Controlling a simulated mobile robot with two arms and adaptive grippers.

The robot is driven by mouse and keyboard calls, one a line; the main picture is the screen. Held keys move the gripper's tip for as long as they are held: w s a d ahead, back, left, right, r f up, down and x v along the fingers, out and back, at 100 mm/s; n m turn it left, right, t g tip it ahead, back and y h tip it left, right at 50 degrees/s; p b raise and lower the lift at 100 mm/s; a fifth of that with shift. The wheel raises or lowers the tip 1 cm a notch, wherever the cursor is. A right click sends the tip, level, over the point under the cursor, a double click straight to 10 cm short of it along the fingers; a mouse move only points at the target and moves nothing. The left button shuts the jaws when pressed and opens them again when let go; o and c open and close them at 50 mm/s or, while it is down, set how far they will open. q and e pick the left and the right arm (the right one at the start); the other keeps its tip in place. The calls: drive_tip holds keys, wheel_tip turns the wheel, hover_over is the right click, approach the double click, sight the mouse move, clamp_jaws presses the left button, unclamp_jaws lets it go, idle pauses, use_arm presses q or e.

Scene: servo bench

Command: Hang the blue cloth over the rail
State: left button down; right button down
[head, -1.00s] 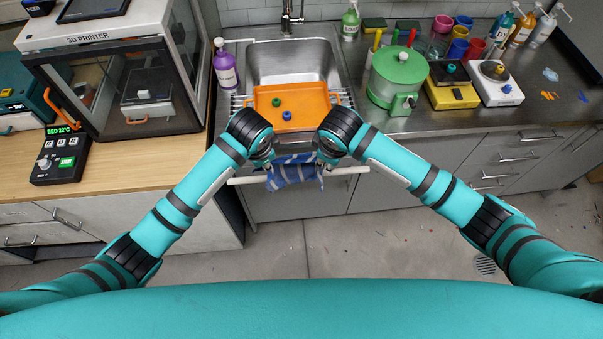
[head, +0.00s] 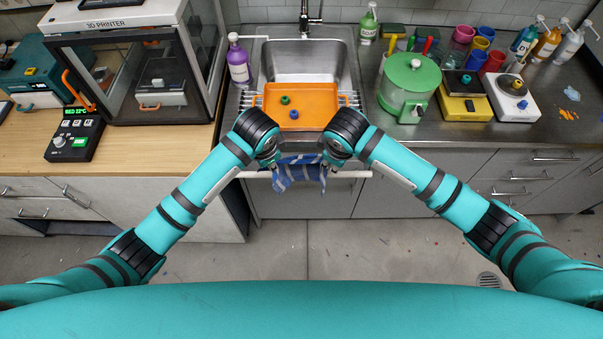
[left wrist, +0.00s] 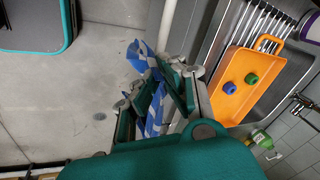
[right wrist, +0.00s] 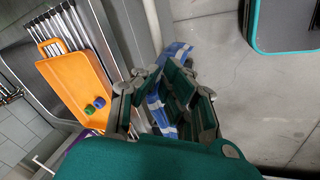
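The blue cloth (head: 298,177) with pale stripes is at the middle of the white rail (head: 345,174) in front of the sink. It covers the middle of the rail in the head view and hangs below it with an uneven lower edge. My left gripper (head: 272,164) and right gripper (head: 328,163) are at its two sides. In the left wrist view the fingers (left wrist: 160,92) stand apart, with cloth (left wrist: 155,112) between them. In the right wrist view the fingers (right wrist: 155,92) also stand apart around cloth (right wrist: 158,112). How far the cloth reaches behind the rail is hidden.
An orange tray (head: 325,116) with a green and a blue knob lies at the sink's front (head: 345,65). A purple bottle (head: 239,65) and a green-lidded container (head: 404,92) flank the sink.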

use_arm(q)
drive_tip(key=shift+a+f, duration=0.1)
drive_tip(key=shift+a, duration=0.4)
